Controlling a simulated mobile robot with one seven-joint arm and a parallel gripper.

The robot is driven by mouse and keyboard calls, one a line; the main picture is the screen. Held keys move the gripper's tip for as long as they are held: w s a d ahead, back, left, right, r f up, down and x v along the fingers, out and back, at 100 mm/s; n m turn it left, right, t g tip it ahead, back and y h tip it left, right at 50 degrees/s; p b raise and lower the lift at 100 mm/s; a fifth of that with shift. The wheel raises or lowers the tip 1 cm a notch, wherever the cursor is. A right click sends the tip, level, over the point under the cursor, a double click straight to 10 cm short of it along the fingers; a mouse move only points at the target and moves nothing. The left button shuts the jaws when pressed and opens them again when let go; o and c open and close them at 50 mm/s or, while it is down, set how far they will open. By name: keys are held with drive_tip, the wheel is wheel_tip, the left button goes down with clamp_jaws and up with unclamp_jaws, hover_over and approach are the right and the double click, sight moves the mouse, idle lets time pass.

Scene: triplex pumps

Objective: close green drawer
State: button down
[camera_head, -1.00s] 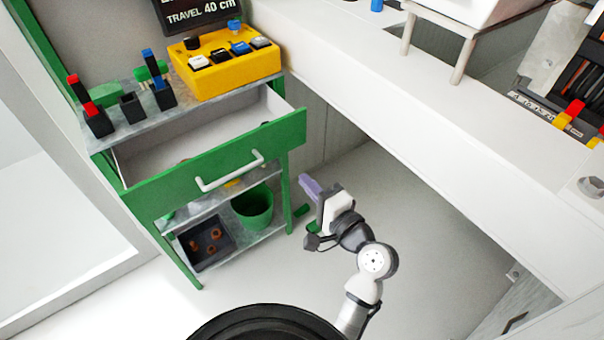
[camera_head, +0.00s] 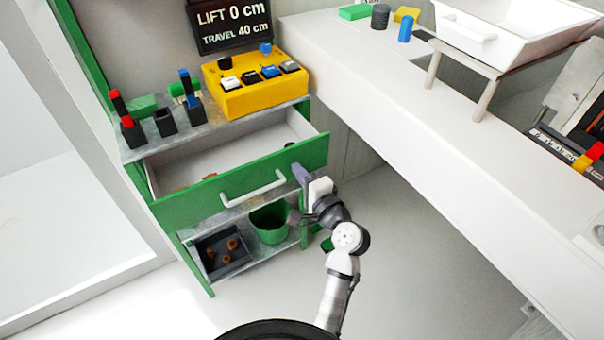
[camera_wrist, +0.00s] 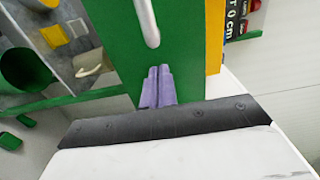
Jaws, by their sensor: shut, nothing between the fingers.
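The green drawer (camera_head: 207,203) stands pulled out of the green cabinet, with its light inside showing. A white bar handle (camera_head: 253,189) is on its front; the handle also shows in the wrist view (camera_wrist: 147,22). My gripper (camera_head: 301,174) is shut and empty, with its purple fingers at the right end of the drawer front. In the wrist view my gripper's fingers (camera_wrist: 157,86) lie side by side against the green front, just below the handle's end. I cannot tell whether they touch it. A few brown items lie partly hidden inside the drawer.
A yellow control box (camera_head: 250,88) and red and blue levers are on the cabinet top. Below the drawer, a shelf holds a green bucket (camera_head: 269,223) and a dark tray (camera_head: 222,252). A white counter (camera_head: 400,120) runs along the right. Floor right of my arm is clear.

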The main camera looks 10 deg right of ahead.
drive_tip(key=x, duration=1.4)
drive_tip(key=shift+r, duration=0.3)
drive_tip(key=shift+a, duration=0.1)
